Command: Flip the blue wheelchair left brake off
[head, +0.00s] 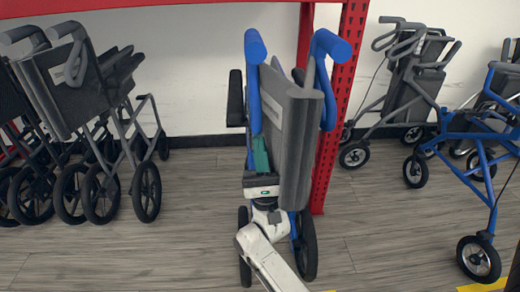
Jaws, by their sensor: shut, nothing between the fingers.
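The blue wheelchair (298,135) stands folded in the middle of the head view. It has blue push handles, a dark grey back panel and dark wheels. My white arm reaches up from the bottom to its lower left part. My gripper (260,174) is at the wheelchair's left side, between the left blue tube and the grey panel. It is shut and holds nothing. Its fingertips are hard to make out, and I cannot tell whether it touches the frame. A teal part shows just above it. The left brake cannot be made out and is probably hidden behind my arm and gripper.
Several folded dark wheelchairs (78,90) stand at the left. A red rack post (338,110) rises close behind the blue wheelchair. A grey rollator (405,75) and a blue rollator (470,130) stand at the right. Bare wooden floor (185,215) lies on both sides.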

